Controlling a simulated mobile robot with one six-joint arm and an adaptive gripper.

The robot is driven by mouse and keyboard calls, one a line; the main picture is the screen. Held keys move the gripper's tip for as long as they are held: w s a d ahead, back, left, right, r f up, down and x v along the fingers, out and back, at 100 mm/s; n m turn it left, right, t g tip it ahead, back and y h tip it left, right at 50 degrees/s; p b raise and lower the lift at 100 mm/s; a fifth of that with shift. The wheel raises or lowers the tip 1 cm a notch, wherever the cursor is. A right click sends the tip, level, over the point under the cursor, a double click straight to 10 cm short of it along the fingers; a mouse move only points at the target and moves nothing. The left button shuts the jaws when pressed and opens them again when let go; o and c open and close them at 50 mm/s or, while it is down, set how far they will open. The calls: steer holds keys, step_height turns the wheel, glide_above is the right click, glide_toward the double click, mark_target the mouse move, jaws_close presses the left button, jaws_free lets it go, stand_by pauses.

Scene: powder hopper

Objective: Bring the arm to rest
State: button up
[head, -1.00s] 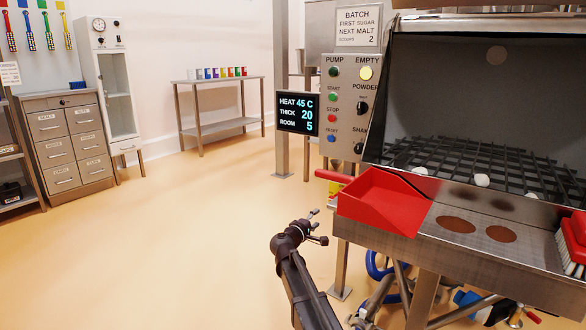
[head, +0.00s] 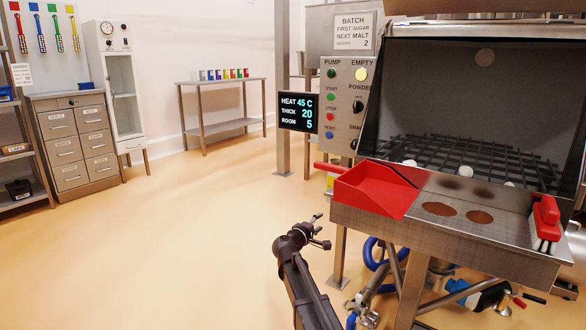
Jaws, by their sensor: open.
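My gripper (head: 318,230) is at the lower middle of the head view, at the end of my dark arm. Its fingers are spread apart with nothing between them. It is in front of and to the left of the steel hopper bench (head: 450,235), over the floor in the picture. No contact with the bench shows.
A red scoop (head: 375,190) and a red brush (head: 545,222) lie on the hopper's front shelf. White lumps (head: 466,172) sit on the dark grate (head: 480,160). A control panel (head: 345,105) and display (head: 300,112) stand behind. The floor (head: 170,255) to the left is clear.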

steer(key=s+d+f+m+g+y+p, duration=0.1)
steer(key=s+d+f+m+g+p, duration=0.1)
steer(key=s+d+m+g+p, duration=0.35)
steer(key=s+d+f+m+g+y+p, duration=0.1)
steer(key=s+d+m+g+p, duration=0.15)
steer(key=s+d, duration=0.6)
steer(key=s+a+r+m+g+y+p, duration=0.1)
steer(key=s+a+g+y+p, duration=0.25)
steer(key=s, duration=0.85)
steer(key=s+a+m+g+y+p, duration=0.25)
steer(key=s+y+p, duration=0.25)
steer(key=s, duration=0.6)
step_height(320, 180, up, 38)
steer(key=p, duration=3.7)
steer(key=shift+d+f+n, duration=0.15)
steer(key=shift+d+n, duration=0.05)
steer(key=shift+n, duration=0.25)
